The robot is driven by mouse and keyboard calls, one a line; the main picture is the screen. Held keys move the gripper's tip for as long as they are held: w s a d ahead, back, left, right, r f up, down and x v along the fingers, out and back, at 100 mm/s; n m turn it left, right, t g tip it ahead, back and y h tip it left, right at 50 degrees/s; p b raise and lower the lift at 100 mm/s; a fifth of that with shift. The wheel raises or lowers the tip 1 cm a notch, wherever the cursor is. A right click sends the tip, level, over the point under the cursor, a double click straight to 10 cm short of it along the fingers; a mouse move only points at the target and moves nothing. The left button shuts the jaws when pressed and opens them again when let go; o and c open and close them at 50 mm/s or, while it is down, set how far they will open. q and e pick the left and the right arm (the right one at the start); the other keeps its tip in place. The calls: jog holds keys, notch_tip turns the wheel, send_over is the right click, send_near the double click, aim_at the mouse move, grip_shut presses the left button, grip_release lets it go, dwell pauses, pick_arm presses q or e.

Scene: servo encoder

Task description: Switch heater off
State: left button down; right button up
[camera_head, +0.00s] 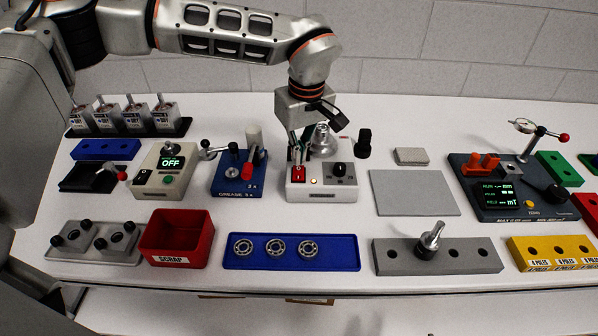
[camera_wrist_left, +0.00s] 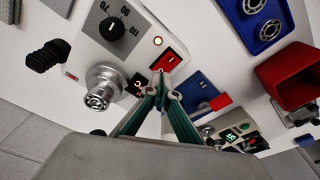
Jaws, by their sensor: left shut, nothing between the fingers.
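The heater (camera_head: 340,190) is a white box with a red rocker switch (camera_head: 298,175), a small orange lamp (camera_head: 314,181) that glows, and a black dial knob (camera_head: 339,170). A silver cylinder (camera_head: 322,138) stands at its back. In the left wrist view the red switch (camera_wrist_left: 168,62), the lit lamp (camera_wrist_left: 158,41) and the dial knob (camera_wrist_left: 114,25) show clearly. My left gripper (camera_head: 296,160) is shut and empty, pointing down at the switch. Its fingertips (camera_wrist_left: 160,84) overlap the switch's near edge; I cannot tell whether they touch it. My right gripper is not in view.
A blue grease unit (camera_head: 238,182) stands just left of the heater, and a grey plate (camera_head: 414,192) lies to its right. A blue tray (camera_head: 340,252) with bearings and a red scrap bin (camera_head: 177,240) are in front. A black-handled object (camera_head: 363,143) stands behind right.

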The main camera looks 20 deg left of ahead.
aim_at(299, 169)
pick_arm(q)
jog(key=shift+f+b, duration=0.4)
jog(key=shift+f, duration=0.65)
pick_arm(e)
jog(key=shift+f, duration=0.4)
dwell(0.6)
pick_arm(q)
jog(key=shift+r, duration=0.1)
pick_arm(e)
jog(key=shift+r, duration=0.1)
pick_arm(q)
notch_tip(299, 169, up, 5)
jog(key=p, duration=0.5)
jog(key=shift+r, duration=0.45)
jog(key=shift+r+p, duration=0.5)
jog(key=shift+p, duration=0.15)
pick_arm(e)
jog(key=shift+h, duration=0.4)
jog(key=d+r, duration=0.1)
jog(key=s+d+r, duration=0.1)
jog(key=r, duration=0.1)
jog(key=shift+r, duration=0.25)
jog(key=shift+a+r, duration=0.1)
